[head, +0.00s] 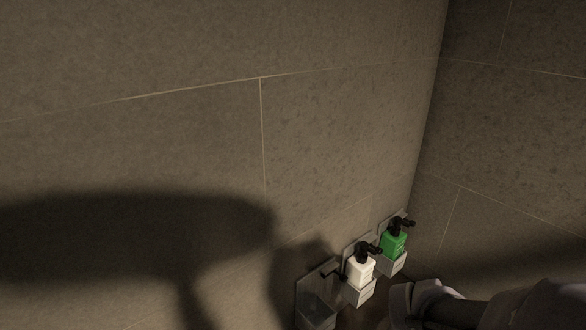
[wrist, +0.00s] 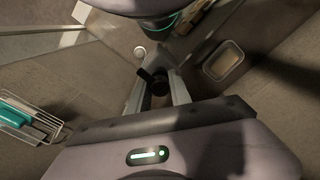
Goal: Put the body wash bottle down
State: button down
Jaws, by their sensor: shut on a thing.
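In the wrist view my gripper (wrist: 157,98) is shut on a bottle seen from above. Only its black pump top (wrist: 154,76) shows clearly between the fingers; its body and label are mostly hidden, so I cannot tell its colour or whether its base touches anything. In the head view a white bottle (head: 360,271) and a green bottle (head: 394,244), both with black pumps, stand in wall holders. A holder to their left (head: 316,312) appears to have no bottle in it.
A wire basket (wrist: 45,122) with a teal item (wrist: 18,115) is at the left of the wrist view. A pale rectangular dish or recess (wrist: 223,61) is at the right. The tiled wall (head: 190,150) runs behind the holders and meets another wall at the right.

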jog(key=w+a+f, duration=0.1)
jog(key=w+f, duration=0.1)
jog(key=w, duration=0.4)
jog(key=w+a+f, duration=0.1)
jog(key=w+f, duration=0.1)
jog(key=w, duration=0.4)
jog(key=shift+w+a+f, duration=0.3)
jog(key=shift+w+a, duration=0.05)
jog(key=shift+s+f, duration=0.1)
jog(key=shift+f, duration=0.1)
jog(key=c, duration=1.2)
grip_release()
jog(key=shift+o, duration=0.2)
